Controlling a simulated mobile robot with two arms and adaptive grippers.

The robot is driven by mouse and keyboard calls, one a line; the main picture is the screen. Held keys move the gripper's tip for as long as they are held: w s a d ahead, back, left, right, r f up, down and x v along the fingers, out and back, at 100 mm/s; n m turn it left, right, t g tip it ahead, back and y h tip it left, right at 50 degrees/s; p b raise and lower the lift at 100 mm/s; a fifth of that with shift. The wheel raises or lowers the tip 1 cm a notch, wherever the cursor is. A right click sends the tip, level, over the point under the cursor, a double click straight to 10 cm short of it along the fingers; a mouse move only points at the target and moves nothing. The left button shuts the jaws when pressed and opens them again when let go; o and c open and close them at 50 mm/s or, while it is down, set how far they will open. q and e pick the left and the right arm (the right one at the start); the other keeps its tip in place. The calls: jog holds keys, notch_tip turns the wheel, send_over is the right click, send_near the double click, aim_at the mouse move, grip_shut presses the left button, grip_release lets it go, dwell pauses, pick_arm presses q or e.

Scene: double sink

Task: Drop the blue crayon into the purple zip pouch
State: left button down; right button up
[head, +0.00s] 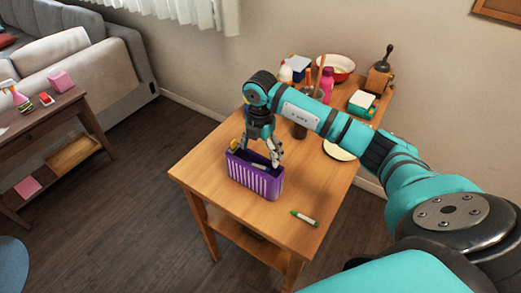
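A purple container with slatted sides (266,187), the only purple holder I see, stands upright on the wooden table. My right gripper (260,155) points down just above its opening, with its fingers apart. A yellow item (234,146) shows at the container's back left edge. Something small and pale lies inside under the fingers, too small to make out. I cannot clearly see a blue crayon; the gripper and the container's walls hide part of the inside. My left gripper is not in view.
At the table's back stand a red-rimmed bowl (341,65), a pink bottle (326,84), a coffee grinder (379,76) and a green box (362,105). A pale plate (339,151) lies under my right arm. The table's front left is clear.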

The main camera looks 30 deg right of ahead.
aim_at(261, 158)
jog(key=shift+o, duration=0.4)
jog(key=shift+r, duration=0.1)
notch_tip(261, 158, up, 12)
dwell(0.6)
